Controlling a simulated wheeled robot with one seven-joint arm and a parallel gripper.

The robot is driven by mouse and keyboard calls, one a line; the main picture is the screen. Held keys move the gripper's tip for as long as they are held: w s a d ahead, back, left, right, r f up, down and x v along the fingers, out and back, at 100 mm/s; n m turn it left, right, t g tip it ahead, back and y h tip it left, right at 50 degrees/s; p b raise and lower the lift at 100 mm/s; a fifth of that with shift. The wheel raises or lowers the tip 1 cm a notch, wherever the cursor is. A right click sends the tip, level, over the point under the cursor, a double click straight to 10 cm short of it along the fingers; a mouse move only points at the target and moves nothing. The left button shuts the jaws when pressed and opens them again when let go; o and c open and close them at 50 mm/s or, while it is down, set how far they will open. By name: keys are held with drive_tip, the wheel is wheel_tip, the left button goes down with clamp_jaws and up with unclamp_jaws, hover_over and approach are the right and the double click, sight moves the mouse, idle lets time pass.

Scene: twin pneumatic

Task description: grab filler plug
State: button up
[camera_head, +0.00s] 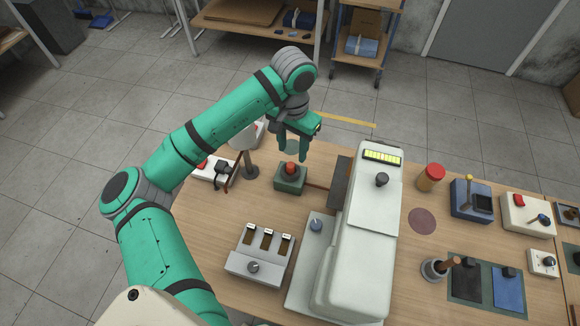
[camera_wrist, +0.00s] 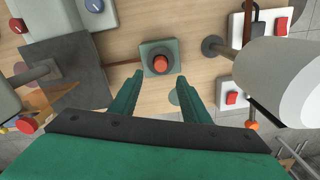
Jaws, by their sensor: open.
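An orange-red plug (camera_head: 291,168), which looks like the filler plug, stands upright in a dark ring on a small green block (camera_head: 289,184) on the bench. In the wrist view the plug (camera_wrist: 161,63) shows from above, with the green block (camera_wrist: 147,50) around it. My gripper (camera_head: 292,154) is open and empty, pointing down above the plug, apart from it. In the wrist view its two green fingers (camera_wrist: 160,80) lie to either side of the plug's line, with the plug just beyond the tips. The exact height gap is hard to tell.
A grey lamp-like stand (camera_head: 249,160) is close to the left of the block. A dark plate (camera_head: 340,182) and a tall white machine (camera_head: 362,235) stand to the right. A white three-slot box (camera_head: 261,255) sits nearer. Bare wood lies between block and box.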

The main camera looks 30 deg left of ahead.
sight(292, 164)
drive_tip(key=shift+s+d+f, duration=0.1)
drive_tip(key=shift+d+f, duration=0.05)
drive_tip(key=shift+f, duration=0.4)
wheel_tip(292, 164, down, 5)
drive_tip(key=shift+s+r, duration=0.1)
drive_tip(key=shift+s, duration=0.05)
clamp_jaws()
